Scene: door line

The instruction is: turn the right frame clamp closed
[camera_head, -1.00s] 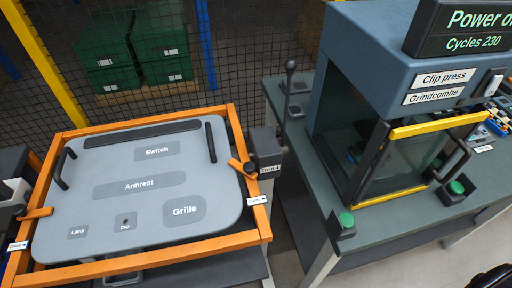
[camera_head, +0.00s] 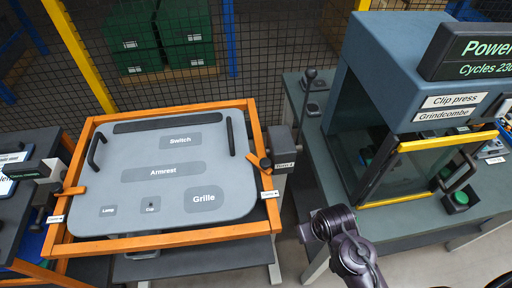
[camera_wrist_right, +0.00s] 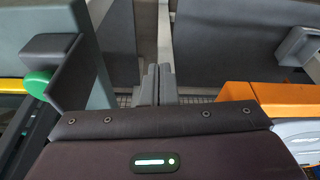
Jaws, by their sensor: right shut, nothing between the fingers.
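The right frame clamp (camera_head: 257,162) is a short orange lever on a dark pivot at the right rail of the orange frame (camera_head: 160,241). It lies slanted, its upper-left end reaching over the edge of the grey panel (camera_head: 225,172). My right gripper (camera_wrist_right: 152,82) is shut and empty in the right wrist view, apart from the clamp. In that view an orange frame part (camera_wrist_right: 270,100) is to its right. In the head view my dark right arm stands right of the frame. My left gripper is not in view.
A grey post box (camera_head: 281,147) stands just right of the clamp. The clip press (camera_head: 395,70) on its green-grey table (camera_head: 315,150) is farther right, with a lever (camera_head: 304,100). The left clamp (camera_head: 68,192) is on the opposite rail. A gap separates frame and press table.

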